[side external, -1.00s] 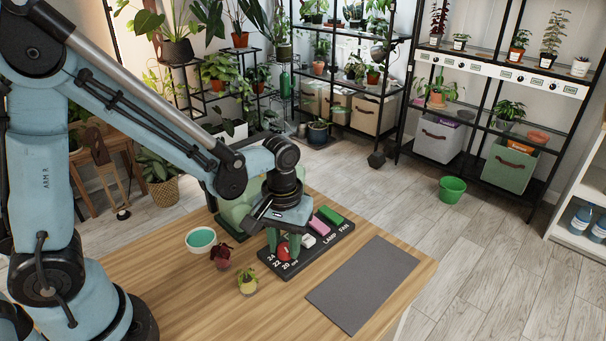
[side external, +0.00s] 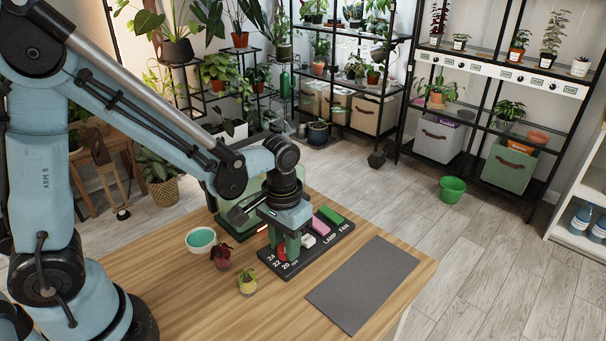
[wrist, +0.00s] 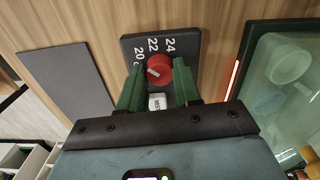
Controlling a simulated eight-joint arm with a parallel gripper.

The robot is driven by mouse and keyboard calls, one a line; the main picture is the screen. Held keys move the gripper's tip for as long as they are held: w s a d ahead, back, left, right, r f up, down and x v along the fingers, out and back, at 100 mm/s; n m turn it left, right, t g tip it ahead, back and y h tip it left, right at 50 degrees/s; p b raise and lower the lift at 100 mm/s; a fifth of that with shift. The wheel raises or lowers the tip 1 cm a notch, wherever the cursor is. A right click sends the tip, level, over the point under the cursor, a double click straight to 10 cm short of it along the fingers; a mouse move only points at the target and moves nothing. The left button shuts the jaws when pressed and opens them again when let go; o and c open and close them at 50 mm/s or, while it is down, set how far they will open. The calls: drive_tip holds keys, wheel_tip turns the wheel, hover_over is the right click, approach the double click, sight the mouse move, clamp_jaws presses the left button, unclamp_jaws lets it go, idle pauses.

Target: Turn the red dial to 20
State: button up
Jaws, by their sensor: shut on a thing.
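The red dial (wrist: 159,71) sits on a dark control panel (wrist: 193,42) with the white numbers 20, 22 and 24 along one side. Its short white pointer mark faces left in the wrist view, toward the 20 side; whether it lines up exactly with 20 is unclear. My gripper (wrist: 158,66) has its two green fingers on opposite sides of the dial and is shut on it. In the side view my gripper (side external: 286,252) points down over the panel (side external: 322,247), and the dial (side external: 281,253) is partly hidden behind a finger.
The panel also carries a white, a pink (side external: 322,227) and a green switch (side external: 332,215). A glass case (wrist: 285,75) stands close by. A grey mat (side external: 361,284) lies clear on the right.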

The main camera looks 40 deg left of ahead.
sight(279, 247)
drive_tip(key=o, duration=1.1)
drive_tip(key=shift+c, duration=0.2)
drive_tip(key=shift+r, duration=0.1)
wheel_tip(279, 247, up, 12)
drive_tip(key=s+a+m+t, duration=0.1)
drive_tip(key=s+a+t, duration=0.3)
drive_tip(key=t, duration=0.3)
drive_tip(key=shift+s+a+f, duration=0.15)
drive_tip(key=shift+a+f, duration=0.15)
drive_tip(key=shift+a, duration=0.35)
